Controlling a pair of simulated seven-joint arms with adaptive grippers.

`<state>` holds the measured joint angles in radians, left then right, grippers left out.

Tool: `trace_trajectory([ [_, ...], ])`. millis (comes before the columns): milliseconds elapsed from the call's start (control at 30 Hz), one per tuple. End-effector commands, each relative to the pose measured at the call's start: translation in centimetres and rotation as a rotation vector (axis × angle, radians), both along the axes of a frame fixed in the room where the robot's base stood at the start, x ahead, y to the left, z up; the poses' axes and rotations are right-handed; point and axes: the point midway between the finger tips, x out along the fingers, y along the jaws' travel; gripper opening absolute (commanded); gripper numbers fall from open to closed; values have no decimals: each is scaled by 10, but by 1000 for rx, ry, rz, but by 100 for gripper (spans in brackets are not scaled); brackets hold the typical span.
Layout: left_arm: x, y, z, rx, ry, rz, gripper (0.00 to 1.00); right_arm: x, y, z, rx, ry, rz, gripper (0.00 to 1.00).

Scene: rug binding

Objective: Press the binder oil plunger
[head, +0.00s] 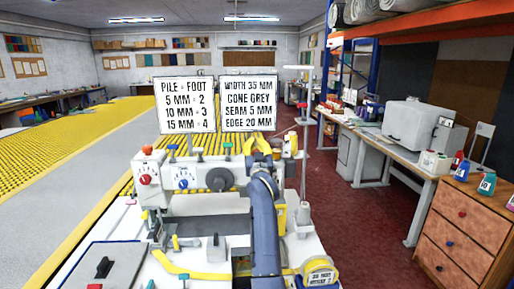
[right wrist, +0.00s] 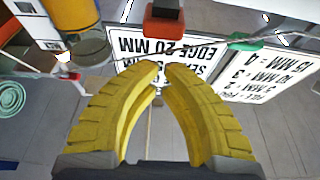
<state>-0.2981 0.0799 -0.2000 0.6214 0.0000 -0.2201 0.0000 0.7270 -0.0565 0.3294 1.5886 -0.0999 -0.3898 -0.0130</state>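The binding machine (head: 218,205) stands at the middle front of the head view, with dials and coloured knobs on its face. I cannot tell for certain which part is the oil plunger. My right gripper (head: 274,146) has yellow fingers and is over the machine's right end. In the right wrist view its curved fingers (right wrist: 164,68) nearly meet at the tips, with nothing seen held between them. A red block (right wrist: 163,22) shows just beyond the tips, apart from them in the picture. A green-tipped lever (right wrist: 245,41) is to its right. My left gripper is not in view.
Two white signs, one left (head: 186,104) and one right (head: 249,104), stand behind the machine. A thin thread stand (head: 304,150) rises at its right. A grey control box (head: 105,264) is at front left. A wooden drawer cabinet (head: 460,225) stands at right, across open red floor.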

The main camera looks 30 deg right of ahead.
Motion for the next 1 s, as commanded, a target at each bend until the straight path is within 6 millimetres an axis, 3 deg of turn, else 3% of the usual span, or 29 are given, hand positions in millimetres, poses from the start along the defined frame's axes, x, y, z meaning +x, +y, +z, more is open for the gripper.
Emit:
trace_trajectory([
  [300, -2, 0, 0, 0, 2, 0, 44, -46, 18, -14, 0, -6, 0, 0],
  [500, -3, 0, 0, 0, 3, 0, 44, -65, 26, -21, 0, -9, 0, 0],
  [1000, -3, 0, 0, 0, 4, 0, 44, -74, 30, -23, -1, -8, 0, 0],
])
